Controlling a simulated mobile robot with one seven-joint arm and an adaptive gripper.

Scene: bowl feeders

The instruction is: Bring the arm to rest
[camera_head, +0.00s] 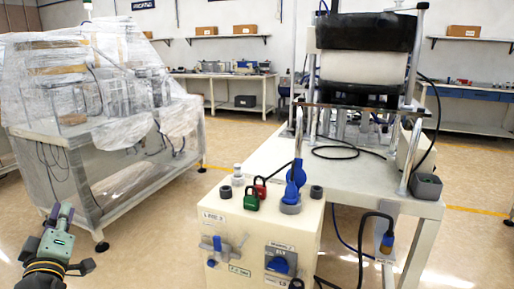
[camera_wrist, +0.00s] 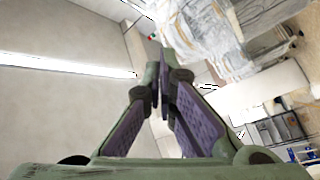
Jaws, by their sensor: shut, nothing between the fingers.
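My gripper (camera_head: 61,213) is at the lower left of the head view, green with dark parts, pointing upward over the open floor. It is clear of the cabinet and the tables. In the wrist view my gripper (camera_wrist: 160,65) shows its two purple-padded fingers converging at their tips. It is shut with nothing held. The wrist camera looks up and across the room, with the picture tilted.
A cream cabinet (camera_head: 225,222) with padlocks and blue handles stands at front centre. A plastic-wrapped machine (camera_head: 100,85) stands at left. Floor (camera_head: 150,245) between them is free.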

